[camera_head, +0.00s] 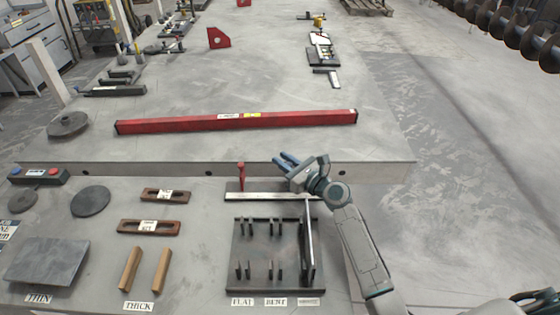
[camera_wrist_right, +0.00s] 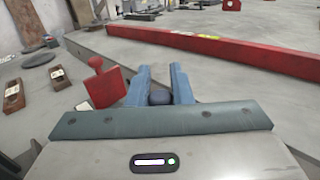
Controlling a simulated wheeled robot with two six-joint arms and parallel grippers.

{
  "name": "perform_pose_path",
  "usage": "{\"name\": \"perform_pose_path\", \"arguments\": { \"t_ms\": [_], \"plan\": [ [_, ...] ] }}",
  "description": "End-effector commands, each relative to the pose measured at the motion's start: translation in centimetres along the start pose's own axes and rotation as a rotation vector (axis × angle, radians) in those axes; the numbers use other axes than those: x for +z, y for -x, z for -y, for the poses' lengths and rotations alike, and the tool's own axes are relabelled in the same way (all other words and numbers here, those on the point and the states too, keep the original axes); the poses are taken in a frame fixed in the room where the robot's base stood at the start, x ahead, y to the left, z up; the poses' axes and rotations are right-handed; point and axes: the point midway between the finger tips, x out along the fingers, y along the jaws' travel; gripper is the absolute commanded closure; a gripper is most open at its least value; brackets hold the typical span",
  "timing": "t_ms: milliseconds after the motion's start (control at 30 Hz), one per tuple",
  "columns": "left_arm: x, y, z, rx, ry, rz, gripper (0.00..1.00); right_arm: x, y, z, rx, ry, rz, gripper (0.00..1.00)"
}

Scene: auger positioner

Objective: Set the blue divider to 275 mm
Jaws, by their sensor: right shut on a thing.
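A pale ruler strip (camera_head: 265,197) on a dark base lies near the front of the table. A red divider (camera_head: 241,176) stands upright at its left part; it also shows in the right wrist view (camera_wrist_right: 105,84), left of my fingers. My right gripper (camera_head: 287,160) is over the strip, right of the red divider. Its blue fingers are shut on a dark blue rounded knob (camera_wrist_right: 159,98), which looks like the top of the blue divider. The rest of the blue divider is hidden by the gripper. The scale marks are too small to read.
A long red beam (camera_head: 236,122) lies behind the strip. A dark rack with upright plates (camera_head: 264,280) stands in front. Two brown slotted blocks (camera_head: 165,195) (camera_head: 150,227) lie to the left.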

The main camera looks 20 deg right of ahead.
Motion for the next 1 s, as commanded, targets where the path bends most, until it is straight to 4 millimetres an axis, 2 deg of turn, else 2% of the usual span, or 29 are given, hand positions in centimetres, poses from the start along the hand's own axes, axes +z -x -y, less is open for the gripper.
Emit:
{"name": "perform_pose_path", "arguments": {
  "t_ms": [200,333,500,800,833,900,1000],
  "plan": [
    [-0.5,-0.5,0.0,0.0,0.0,-0.006,0.64,-0.3,3.5,3.6,-0.003,0.007,-0.005,1.0],
    [-1.1,-0.8,0.0,-0.001,0.0,-0.014,0.64,-0.3,5.0,5.0,-0.002,0.006,-0.005,1.0],
    [-1.6,-0.9,0.0,-0.001,0.0,-0.022,0.64,-0.1,5.9,5.8,-0.001,0.002,-0.003,1.0],
    [-1.3,-0.9,0.2,-0.003,-0.001,-0.016,0.64,-0.1,5.9,5.8,0.0,0.0,-0.003,1.0],
    [-1.2,-0.9,0.2,-0.003,-0.001,-0.015,0.64,-0.1,5.9,5.8,0.0,0.0,-0.003,0.75],
    [-1.0,-0.9,0.2,-0.003,-0.001,-0.012,0.64,-0.1,5.9,5.8,0.0,0.0,-0.003,0.61],
    [-0.6,-0.9,0.2,-0.003,-0.001,-0.007,0.64,-0.1,5.9,5.8,0.0,0.001,-0.002,0.59]
  ]
}}
